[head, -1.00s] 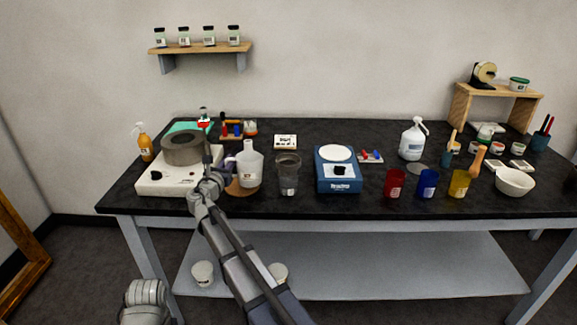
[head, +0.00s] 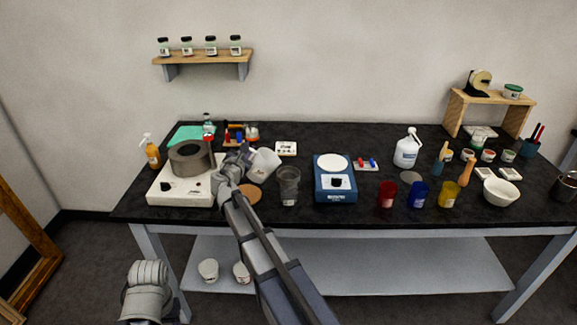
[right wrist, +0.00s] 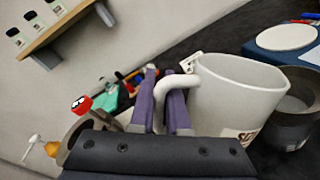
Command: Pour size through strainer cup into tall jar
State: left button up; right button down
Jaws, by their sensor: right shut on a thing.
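My right gripper (head: 232,165) is shut on the handle of a white jug (head: 264,165). In the right wrist view the gripper (right wrist: 165,95) grips the handle, and the jug (right wrist: 235,95) has a partly hidden label. The jug is off the table and tilted to the right, its mouth towards a tall, dark, see-through jar (head: 288,190). A dark grey cup shape (right wrist: 292,108) shows beside the jug in the right wrist view. I cannot tell the strainer cup apart from the jar's top. No stream of liquid shows. My left gripper is not in view.
A hot plate (head: 178,190) with a grey pot (head: 190,158) stands left of the jug. A brown round mat (head: 250,194) lies bare below it. A blue scale (head: 335,185) stands close right of the jar. Red (head: 386,194), blue (head: 418,195) and yellow (head: 449,194) cups stand further right.

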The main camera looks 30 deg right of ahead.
aim_at(263, 148)
jog(key=shift+s+d+r+m+p, duration=0.15)
jog(key=shift+d+r+p, duration=0.15)
jog(key=shift+r, duration=0.2)
jog(key=shift+s+d+r+m+p, duration=0.1)
jog(key=shift+d+r+m+p, duration=0.05)
jog(key=shift+r+p, duration=0.3)
jog(key=shift+s+d+r+m+y+p, duration=0.35)
jog(key=shift+d+r+m+p, duration=0.15)
jog(key=shift+r+m+p, duration=0.25)
jog(key=shift+f, duration=0.25)
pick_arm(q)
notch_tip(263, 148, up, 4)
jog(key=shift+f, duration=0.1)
pick_arm(e)
jog(key=shift+s+d+m, duration=0.1)
jog(key=shift+d+m, duration=0.15)
jog(key=shift+m, duration=0.3)
jog(key=shift+d, duration=0.1)
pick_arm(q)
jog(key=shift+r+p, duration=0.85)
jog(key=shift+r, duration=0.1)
pick_arm(e)
jog(key=shift+s+d+r+m+y, duration=0.4)
jog(key=shift+d+r+m, duration=0.15)
jog(key=shift+m, duration=0.45)
